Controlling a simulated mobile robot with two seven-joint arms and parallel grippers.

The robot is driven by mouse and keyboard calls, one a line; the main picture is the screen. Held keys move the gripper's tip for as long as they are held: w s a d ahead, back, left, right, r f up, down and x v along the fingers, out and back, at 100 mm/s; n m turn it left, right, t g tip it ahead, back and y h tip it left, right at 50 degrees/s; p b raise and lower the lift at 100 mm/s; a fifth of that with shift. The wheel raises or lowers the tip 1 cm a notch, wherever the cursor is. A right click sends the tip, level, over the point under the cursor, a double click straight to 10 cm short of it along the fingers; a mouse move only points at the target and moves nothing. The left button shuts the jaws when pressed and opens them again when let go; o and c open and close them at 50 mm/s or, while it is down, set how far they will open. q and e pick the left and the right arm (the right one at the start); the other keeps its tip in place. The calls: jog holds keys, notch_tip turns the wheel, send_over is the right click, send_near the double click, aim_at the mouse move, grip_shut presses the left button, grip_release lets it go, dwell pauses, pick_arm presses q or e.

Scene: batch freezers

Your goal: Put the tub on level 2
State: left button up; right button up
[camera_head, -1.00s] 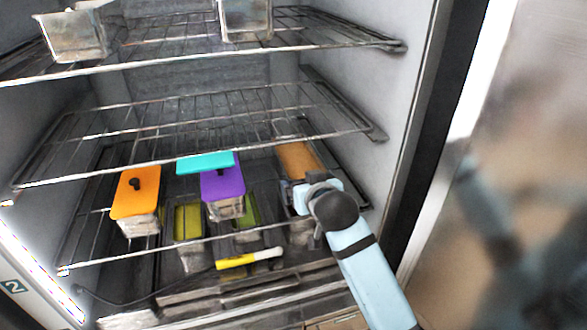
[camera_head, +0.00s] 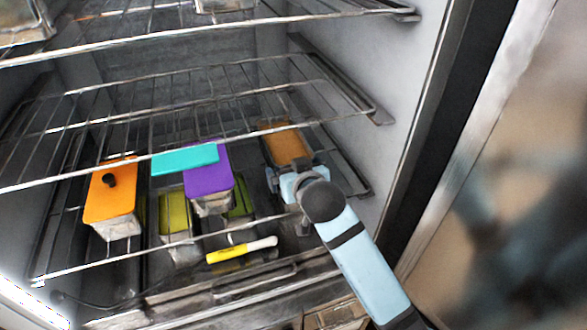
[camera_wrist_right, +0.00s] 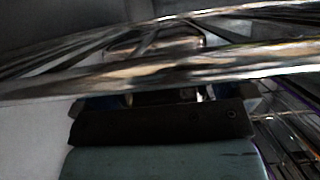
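A tub with an orange-brown lid (camera_head: 287,147) is at the right side of the freezer's lower part, behind the middle wire shelf's front bar. My right gripper (camera_head: 291,172) is at this tub's near end, with parts reaching to both sides of it. Whether the fingers touch or grip the tub is hidden. In the right wrist view, blurred shelf wires (camera_wrist_right: 150,72) cross in front of the gripper and hide its fingertips. The middle wire shelf (camera_head: 190,131) is bare. No level label shows now. My left gripper is out of view.
An orange-lidded tub (camera_head: 109,200), a purple-lidded tub (camera_head: 208,172), a teal lid (camera_head: 185,160) and a yellow-handled tool (camera_head: 240,250) are in the lower area. The upper shelf (camera_head: 150,42) holds containers. The freezer's right wall (camera_head: 385,130) is close to my right arm.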

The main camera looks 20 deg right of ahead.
jog(key=shift+s+r, duration=0.1)
jog(key=shift+s, duration=0.25)
jog(key=b+v, duration=0.2)
jog(key=v, duration=0.9)
jog(key=shift+r, duration=0.2)
jog(key=shift+s, duration=0.1)
